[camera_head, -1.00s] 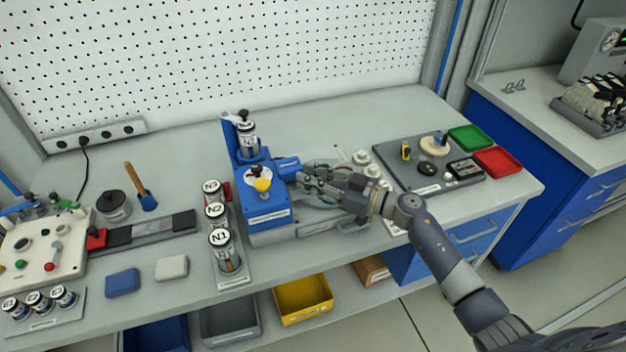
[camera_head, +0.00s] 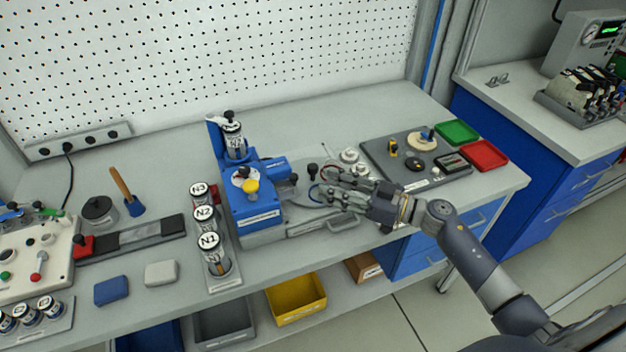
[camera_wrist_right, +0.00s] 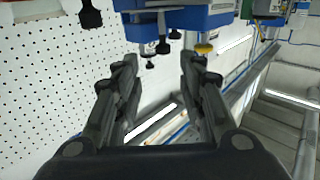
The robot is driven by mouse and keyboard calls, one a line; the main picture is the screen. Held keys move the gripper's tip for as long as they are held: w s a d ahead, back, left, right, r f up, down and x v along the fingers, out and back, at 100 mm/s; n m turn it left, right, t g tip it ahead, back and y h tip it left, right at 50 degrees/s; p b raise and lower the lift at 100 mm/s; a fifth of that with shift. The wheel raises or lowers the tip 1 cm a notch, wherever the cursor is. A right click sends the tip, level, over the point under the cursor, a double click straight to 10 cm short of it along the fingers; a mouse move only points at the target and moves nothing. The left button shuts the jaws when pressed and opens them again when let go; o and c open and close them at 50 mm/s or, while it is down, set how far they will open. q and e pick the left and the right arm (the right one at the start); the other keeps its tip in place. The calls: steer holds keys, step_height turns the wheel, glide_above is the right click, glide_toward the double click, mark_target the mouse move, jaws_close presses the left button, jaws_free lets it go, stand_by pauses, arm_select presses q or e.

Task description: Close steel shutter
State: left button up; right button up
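A blue machine (camera_head: 255,205) with a yellow knob (camera_head: 250,187) stands at the middle of the bench. A grey metal assembly (camera_head: 295,215) extends from its right side, with a black knob (camera_head: 312,170) upright near it. I cannot tell which part is the steel shutter. My right gripper (camera_head: 324,184) is over this assembly, its fingers toward the machine and apart from it. In the right wrist view the gripper (camera_wrist_right: 160,75) is open with nothing between its fingers; the blue machine (camera_wrist_right: 185,18) and dark knobs show beyond them. The fingers partly hide the assembly. My left gripper is out of view.
Canisters marked N1 (camera_head: 212,255), N2 and N3 stand left of the machine. A pegboard (camera_head: 200,70) rises behind.

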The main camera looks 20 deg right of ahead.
steer(key=shift+v, duration=1.5)
